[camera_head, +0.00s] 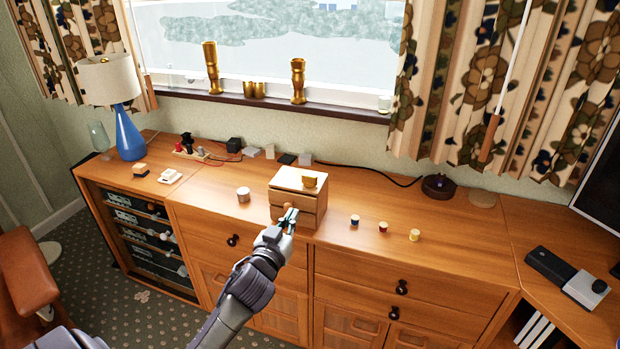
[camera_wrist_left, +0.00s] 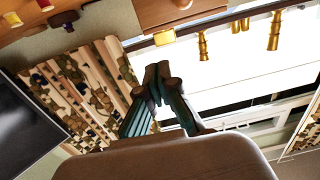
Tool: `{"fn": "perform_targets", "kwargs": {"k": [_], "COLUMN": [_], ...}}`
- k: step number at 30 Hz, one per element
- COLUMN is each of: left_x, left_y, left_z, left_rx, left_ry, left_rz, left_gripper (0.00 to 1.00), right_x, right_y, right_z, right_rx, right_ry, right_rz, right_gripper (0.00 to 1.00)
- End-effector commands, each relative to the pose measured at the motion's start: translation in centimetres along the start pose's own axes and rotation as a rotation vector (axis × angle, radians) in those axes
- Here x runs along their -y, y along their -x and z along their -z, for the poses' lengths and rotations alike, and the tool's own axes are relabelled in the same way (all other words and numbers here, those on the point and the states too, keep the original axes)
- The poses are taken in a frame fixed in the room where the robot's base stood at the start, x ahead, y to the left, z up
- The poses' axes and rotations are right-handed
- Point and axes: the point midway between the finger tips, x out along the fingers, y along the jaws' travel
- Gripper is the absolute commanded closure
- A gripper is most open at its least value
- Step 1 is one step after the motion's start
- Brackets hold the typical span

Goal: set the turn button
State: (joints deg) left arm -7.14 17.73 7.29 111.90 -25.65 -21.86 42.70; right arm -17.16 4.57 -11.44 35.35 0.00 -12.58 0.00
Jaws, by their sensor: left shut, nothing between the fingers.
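A small wooden box with drawer-like fronts and a pale top (camera_head: 300,178) stands on the long sideboard. A small brown knob-like piece (camera_head: 288,205) shows on its front, partly behind my fingertips; I cannot tell for sure that it is the turn button, or how it is turned. My left gripper (camera_head: 288,220) is shut and empty, right in front of the box's lower front. In the left wrist view the shut fingers (camera_wrist_left: 158,75) point toward the box (camera_wrist_left: 165,14), seen tilted at the top edge. Contact cannot be told. My right gripper is not in view.
A yellow block (camera_head: 309,181) sits on the box. On the sideboard (camera_head: 340,245), a white-topped round pot (camera_head: 243,194) stands left of the box and three small spools (camera_head: 383,227) stand right. A blue lamp (camera_head: 129,135) is far left. The front edge right of my arm is clear.

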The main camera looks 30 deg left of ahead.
Motion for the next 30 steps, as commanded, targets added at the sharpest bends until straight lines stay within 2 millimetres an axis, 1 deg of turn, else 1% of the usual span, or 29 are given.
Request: {"fn": "perform_targets", "kwargs": {"k": [7, 11, 14, 24, 27, 30], "left_x": [-0.1, -0.1, -0.1, -0.1, -0.1, -0.1], "left_y": [-0.1, -1.2, -2.8, -10.1, -11.7, -12.9], "left_z": [-0.1, 0.0, 0.1, 0.1, 0.1, 0.0], "left_rx": [0.0, -0.001, -0.003, -0.002, -0.001, -0.001], "left_ry": [0.0, -0.001, -0.002, -0.001, -0.001, -0.001], "left_rz": [-0.001, -0.002, -0.002, -0.001, -0.001, -0.001], "left_gripper": [1.0, 1.0, 1.0, 1.0, 1.0, 1.0], "right_x": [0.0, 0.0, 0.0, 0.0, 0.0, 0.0], "right_y": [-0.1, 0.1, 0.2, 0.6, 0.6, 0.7], "right_z": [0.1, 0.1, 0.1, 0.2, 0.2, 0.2], "right_rx": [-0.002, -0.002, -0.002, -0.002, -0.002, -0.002], "right_ry": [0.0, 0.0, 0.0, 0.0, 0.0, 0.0], "right_rz": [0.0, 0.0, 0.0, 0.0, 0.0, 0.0], "right_gripper": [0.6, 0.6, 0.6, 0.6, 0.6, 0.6]}}
